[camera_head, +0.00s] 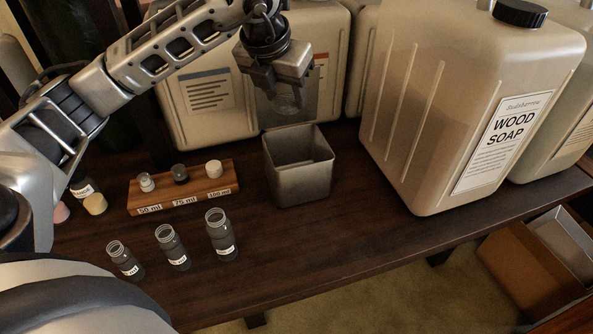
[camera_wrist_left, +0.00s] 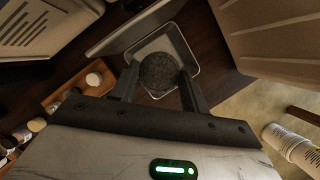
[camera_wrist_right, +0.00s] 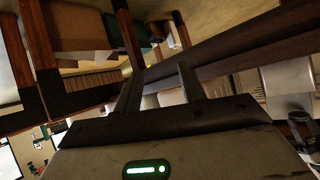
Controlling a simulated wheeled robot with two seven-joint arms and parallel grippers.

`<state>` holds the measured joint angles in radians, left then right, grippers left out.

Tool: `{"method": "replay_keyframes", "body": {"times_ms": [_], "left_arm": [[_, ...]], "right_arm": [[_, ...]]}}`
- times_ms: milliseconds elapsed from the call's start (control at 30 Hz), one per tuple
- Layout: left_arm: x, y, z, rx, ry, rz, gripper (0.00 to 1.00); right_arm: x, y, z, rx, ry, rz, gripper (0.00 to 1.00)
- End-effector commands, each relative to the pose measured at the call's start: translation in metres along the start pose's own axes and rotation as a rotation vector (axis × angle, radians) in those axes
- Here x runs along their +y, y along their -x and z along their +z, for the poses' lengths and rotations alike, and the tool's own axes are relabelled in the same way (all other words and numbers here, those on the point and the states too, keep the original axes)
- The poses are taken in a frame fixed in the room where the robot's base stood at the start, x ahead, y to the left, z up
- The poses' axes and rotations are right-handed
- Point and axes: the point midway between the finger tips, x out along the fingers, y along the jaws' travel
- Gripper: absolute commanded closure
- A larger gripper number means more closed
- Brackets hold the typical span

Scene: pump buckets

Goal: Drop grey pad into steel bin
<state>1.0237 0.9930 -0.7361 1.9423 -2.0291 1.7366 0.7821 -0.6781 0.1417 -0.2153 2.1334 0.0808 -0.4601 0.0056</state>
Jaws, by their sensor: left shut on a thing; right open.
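The steel bin (camera_head: 298,180) is an open-topped square grey container on the dark table, with a flat lid-like panel standing up at its back. My left gripper (camera_head: 285,93) is over the bin, pointing down. It is shut on the round dark grey pad (camera_wrist_left: 158,72). In the left wrist view the pad sits between the two fingertips, with the bin's rim (camera_wrist_left: 192,50) around and below it. In the head view the pad is hard to make out against the panel. My right gripper (camera_wrist_right: 158,85) shows only in its own wrist view, open and empty.
Large beige jugs (camera_head: 440,110) stand behind and right of the bin. A wooden rack (camera_head: 185,187) with several small caps is left of it. Three small dark bottles (camera_head: 222,235) stand in front. Cardboard boxes (camera_head: 525,265) are low at the right. The table in front of the bin is clear.

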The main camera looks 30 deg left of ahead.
Motion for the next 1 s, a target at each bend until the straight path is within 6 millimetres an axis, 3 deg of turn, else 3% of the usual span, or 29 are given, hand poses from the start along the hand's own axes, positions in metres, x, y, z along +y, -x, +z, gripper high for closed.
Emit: {"method": "replay_keyframes", "body": {"times_ms": [100, 300, 633, 667, 733, 1000], "left_arm": [[0.0, -0.018, -0.008, 0.0, -0.001, 0.0, 0.73], [0.0, -0.036, -0.015, 0.001, -0.002, 0.0, 0.73], [0.0, -0.037, -0.016, 0.001, -0.002, -0.001, 0.73], [0.0, -0.037, -0.016, 0.001, -0.002, -0.001, 0.46], [0.0, -0.037, -0.016, 0.001, -0.002, -0.001, 0.29], [0.0, -0.037, -0.016, 0.0, -0.002, -0.001, 0.29]], "right_arm": [[0.0, -0.006, 0.005, 0.014, -0.01, -0.006, 0.59], [-0.002, -0.007, 0.004, 0.035, -0.027, -0.016, 0.59], [-0.004, -0.003, 0.007, 0.03, -0.038, -0.018, 0.59], [-0.004, -0.003, 0.007, 0.03, -0.038, -0.017, 0.59], [-0.004, -0.003, 0.006, 0.031, -0.038, -0.017, 0.59], [-0.003, -0.004, 0.005, 0.035, -0.037, -0.017, 0.59]]}}
